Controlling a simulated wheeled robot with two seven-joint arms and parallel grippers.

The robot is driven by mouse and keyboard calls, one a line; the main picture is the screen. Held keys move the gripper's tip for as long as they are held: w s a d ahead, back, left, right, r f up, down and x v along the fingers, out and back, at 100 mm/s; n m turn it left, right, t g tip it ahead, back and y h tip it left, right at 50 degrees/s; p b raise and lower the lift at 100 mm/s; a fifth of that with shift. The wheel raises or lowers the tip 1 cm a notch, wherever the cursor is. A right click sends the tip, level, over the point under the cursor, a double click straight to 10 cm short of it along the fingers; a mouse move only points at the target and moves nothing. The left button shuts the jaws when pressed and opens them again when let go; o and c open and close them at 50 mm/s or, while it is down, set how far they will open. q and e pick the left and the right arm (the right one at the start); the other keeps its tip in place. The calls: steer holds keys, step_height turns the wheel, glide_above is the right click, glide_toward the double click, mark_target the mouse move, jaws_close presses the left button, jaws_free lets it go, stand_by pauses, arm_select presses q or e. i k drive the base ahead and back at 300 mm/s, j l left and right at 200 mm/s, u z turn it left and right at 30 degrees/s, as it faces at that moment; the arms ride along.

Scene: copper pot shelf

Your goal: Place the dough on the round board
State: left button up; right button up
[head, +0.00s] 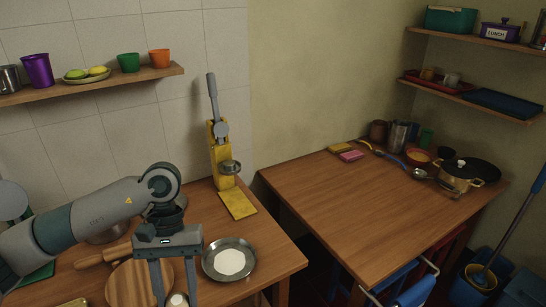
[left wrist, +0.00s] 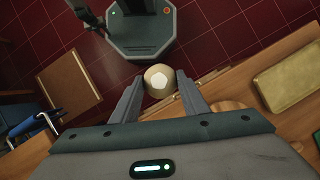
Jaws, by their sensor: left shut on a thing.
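My left gripper (head: 177,293) is over the left table, fingers pointing down, with the pale dough ball (head: 178,299) at its tips near the bottom edge of the head view. In the left wrist view the dough (left wrist: 160,79) sits between the two fingertips of the left gripper (left wrist: 159,86), which are shut on it. The round wooden board (head: 128,284) lies on the table just left of the fingers, partly covered by one finger. The gap between dough and table is hard to judge. My right gripper is not in view.
A metal dish of white powder (head: 230,261) stands right of the gripper. A rolling pin (head: 101,256) lies behind the board. A yellow press (head: 222,160) stands at the table's back. A golden tray (left wrist: 287,77) shows in the wrist view. The right table (head: 360,205) has a bare middle.

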mark_target(139, 281)
steer(key=i+l+u, duration=0.1)
steer(key=l+u, duration=0.25)
steer(key=i+l+u, duration=0.15)
steer(key=u, duration=0.2)
steer(key=l+u, duration=0.35)
